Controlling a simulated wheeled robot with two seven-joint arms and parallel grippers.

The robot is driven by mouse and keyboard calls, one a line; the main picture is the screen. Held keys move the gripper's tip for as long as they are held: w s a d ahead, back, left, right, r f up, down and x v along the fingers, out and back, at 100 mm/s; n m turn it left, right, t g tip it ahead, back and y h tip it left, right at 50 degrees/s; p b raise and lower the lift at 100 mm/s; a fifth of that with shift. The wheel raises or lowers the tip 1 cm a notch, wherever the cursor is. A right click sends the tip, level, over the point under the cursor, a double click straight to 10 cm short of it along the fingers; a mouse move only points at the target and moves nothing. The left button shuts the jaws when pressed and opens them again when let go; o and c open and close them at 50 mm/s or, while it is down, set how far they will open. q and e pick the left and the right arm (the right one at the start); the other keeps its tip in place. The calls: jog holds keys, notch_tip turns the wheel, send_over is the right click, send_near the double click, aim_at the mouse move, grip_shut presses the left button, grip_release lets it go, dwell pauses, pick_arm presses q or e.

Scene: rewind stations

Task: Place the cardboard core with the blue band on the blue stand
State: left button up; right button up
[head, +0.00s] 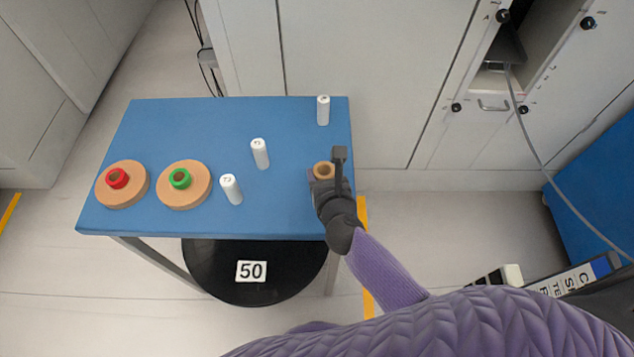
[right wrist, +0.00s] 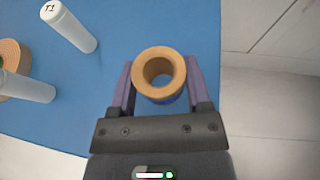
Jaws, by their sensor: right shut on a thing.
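My right gripper (head: 328,182) is shut on a tan cardboard core (head: 324,165), a short upright tube with its open end up. In the right wrist view the core (right wrist: 158,94) sits between the two purple fingers of the gripper (right wrist: 159,84). A sliver of blue shows low on its side; the rest of the band is hidden. The core is over the right edge region of the blue table; whether it touches the top I cannot tell. I cannot make out a separate blue stand. My left gripper is not in view.
The blue table (head: 225,125) carries white upright cylinders (head: 260,153), (head: 231,189), (head: 323,110). Tan discs bearing a red ring (head: 117,178) and a green ring (head: 180,179) lie at left. The table's back middle is clear. White cabinets stand behind.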

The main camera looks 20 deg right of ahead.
notch_tip(320, 180, down, 4)
jog(key=shift+r+b, duration=0.1)
jog(key=shift+b, duration=1.15)
jog(key=shift+r, duration=0.2)
jog(key=shift+f, duration=0.2)
jog(key=o, duration=1.2)
jog(key=shift+r, duration=0.1)
jog(key=shift+s+r+p, duration=0.2)
jog(key=shift+r+p, duration=0.1)
jog(key=shift+p, duration=0.05)
jog(key=p+v, duration=0.2)
jog(key=v, duration=0.9)
jog(key=shift+s+p, duration=0.3)
jog(key=shift+p, duration=0.05)
